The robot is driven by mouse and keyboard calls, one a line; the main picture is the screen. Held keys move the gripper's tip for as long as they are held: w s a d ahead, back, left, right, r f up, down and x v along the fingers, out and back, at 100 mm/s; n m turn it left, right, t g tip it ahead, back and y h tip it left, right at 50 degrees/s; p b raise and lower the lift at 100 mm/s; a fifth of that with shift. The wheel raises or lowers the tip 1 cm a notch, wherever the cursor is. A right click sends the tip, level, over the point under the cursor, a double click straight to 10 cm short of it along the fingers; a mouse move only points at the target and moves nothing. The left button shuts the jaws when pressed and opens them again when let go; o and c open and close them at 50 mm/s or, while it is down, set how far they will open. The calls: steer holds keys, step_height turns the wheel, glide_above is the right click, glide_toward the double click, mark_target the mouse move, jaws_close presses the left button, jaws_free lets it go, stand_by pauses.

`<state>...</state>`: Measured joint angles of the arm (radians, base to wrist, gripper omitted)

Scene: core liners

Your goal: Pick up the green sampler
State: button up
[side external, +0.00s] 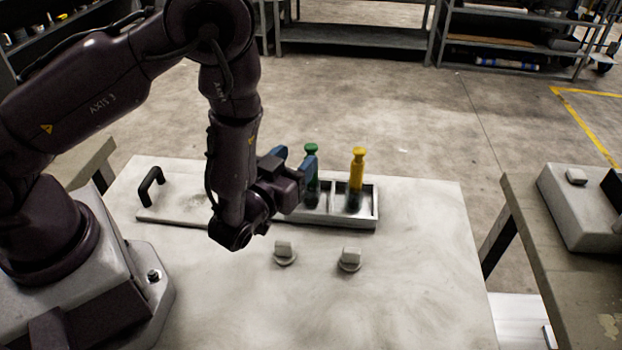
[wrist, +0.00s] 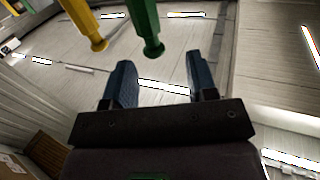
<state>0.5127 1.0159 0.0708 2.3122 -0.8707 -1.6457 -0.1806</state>
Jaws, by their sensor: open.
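The green sampler (side external: 312,152) stands upright in a compartment of the grey tray (side external: 360,224), its lower part partly hidden by my gripper in the side view. In the wrist view the green sampler (wrist: 146,30) reaches in from the top, with its knob end just beyond the fingertips and roughly between them. My gripper (side external: 296,163) is at the height of the sampler's upper part, with its blue fingers apart; they also show apart in the wrist view (wrist: 160,80). I cannot tell from the side view whether a finger touches the sampler.
A yellow sampler (side external: 357,170) stands upright in the compartment to the right. A lid with a black handle (side external: 150,185) lies left of the tray. The table's right front (side external: 430,290) is clear.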

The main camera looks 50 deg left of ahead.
mark_target(308, 150)
steer(key=shift+d+x, duration=0.15)
steer(key=shift+x, duration=1.5)
steer(key=shift+d+x, duration=0.2)
steer(key=shift+x, duration=1.45)
steer(key=shift+w+r, duration=0.15)
steer(key=shift+r, duration=0.05)
jaws_close()
